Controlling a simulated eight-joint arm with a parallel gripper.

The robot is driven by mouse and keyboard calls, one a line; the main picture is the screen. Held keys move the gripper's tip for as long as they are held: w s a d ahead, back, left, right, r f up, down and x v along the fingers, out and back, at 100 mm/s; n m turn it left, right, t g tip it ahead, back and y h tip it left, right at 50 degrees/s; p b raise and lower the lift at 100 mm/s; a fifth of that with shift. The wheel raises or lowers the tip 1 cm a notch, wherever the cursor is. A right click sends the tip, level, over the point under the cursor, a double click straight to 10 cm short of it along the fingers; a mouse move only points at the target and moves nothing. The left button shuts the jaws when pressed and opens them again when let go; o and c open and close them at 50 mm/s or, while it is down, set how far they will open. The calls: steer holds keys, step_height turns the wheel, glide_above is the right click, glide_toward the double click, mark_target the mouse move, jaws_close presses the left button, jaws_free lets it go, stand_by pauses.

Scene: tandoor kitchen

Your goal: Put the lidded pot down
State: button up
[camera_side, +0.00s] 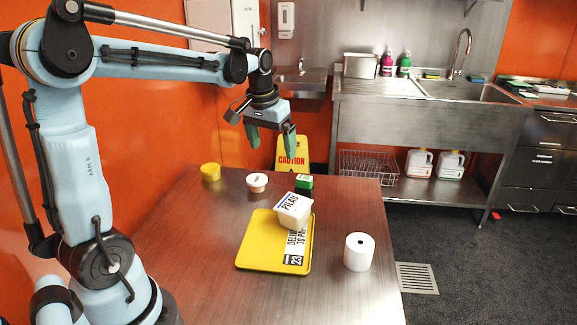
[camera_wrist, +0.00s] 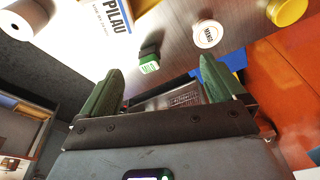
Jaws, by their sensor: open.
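A small pot with a white lettered lid (camera_side: 257,180) stands upright on the table, left of the green block; its lid also shows in the wrist view (camera_wrist: 207,34). A yellow round tub (camera_side: 210,172) stands farther left, and part of it is in the wrist view (camera_wrist: 286,11). I cannot tell whether the tub has a separate lid. My gripper (camera_side: 273,150) hangs above the far side of the table. Its green fingers (camera_wrist: 160,68) are apart with nothing between them. It touches neither pot.
A white PILAU box (camera_side: 294,209) sits tilted on a yellow tray (camera_side: 258,252) with a printed slip. A green-and-black block (camera_side: 304,182) stands behind it, and a white paper roll (camera_side: 359,251) at right. The table's (camera_side: 190,235) left front is clear. A caution sign (camera_side: 292,155) stands beyond.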

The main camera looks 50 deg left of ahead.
steer(key=s+d+f+m+t, duration=0.1)
steer(key=s+d+m+t, duration=0.1)
steer(key=s+d, duration=0.3)
steer(key=s+d+f+m+t, duration=0.2)
steer(key=s+d, duration=0.3)
steer(key=d, duration=0.5)
steer(key=shift+d+t+h, duration=0.4)
steer(key=shift+t, duration=0.1)
